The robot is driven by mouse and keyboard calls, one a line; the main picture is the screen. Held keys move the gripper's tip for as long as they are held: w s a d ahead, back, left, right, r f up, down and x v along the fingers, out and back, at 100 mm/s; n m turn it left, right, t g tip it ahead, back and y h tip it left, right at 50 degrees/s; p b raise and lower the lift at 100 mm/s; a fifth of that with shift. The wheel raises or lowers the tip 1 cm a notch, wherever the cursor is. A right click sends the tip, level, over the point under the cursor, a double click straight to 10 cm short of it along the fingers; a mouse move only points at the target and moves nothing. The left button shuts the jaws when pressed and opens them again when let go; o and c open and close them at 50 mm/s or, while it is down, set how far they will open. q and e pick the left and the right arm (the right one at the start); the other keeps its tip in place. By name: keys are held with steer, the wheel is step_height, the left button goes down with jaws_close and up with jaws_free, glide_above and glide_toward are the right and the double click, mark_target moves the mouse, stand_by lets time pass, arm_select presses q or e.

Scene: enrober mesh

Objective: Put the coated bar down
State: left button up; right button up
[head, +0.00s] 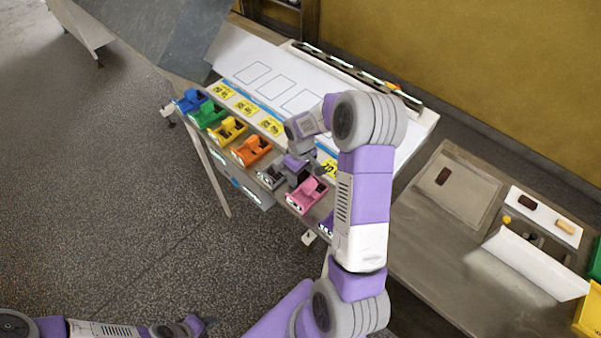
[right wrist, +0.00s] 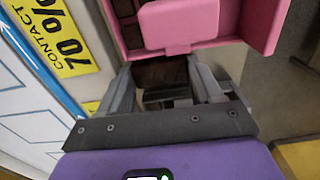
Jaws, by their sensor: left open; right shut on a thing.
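My right gripper (head: 297,178) reaches down among the coloured holders, between the grey holder (head: 271,177) and the pink holder (head: 307,194). In the right wrist view, its two grey fingers (right wrist: 163,92) are shut on a dark brown piece, seemingly the coated bar (right wrist: 160,73), close to the pink holder (right wrist: 185,25). The fingers hide part of it, and I cannot tell whether it touches a surface below. In the head view, the bar is hidden by my gripper and arm. My left gripper (head: 203,325) is open and empty, low at the left over the floor.
Blue (head: 190,101), green (head: 208,114), yellow (head: 228,129) and orange (head: 251,150) holders line the table's near edge. The right-hand table bears a board (head: 455,205) and white plate (head: 515,198), each with a brown piece.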

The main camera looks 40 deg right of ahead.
steer(key=o, duration=0.8)
steer(key=shift+r, duration=0.1)
steer(key=shift+r, duration=0.35)
step_height(320, 180, up, 11)
steer(key=p, duration=0.1)
steer(key=shift+f, duration=0.2)
steer(key=shift+o, duration=0.5)
steer(key=b, duration=0.2)
glide_above(300, 176)
steer(key=f, duration=0.4)
steer(key=shift+w+d+f, duration=0.25)
steer(key=shift+d+f, duration=0.05)
steer(key=shift+f, duration=0.3)
steer(key=shift+s+a+f, duration=0.1)
steer(key=shift+a+f, duration=0.05)
steer(key=shift+f, duration=1.45)
steer(key=shift+a+f, duration=0.15)
steer(key=shift+f, duration=1.45)
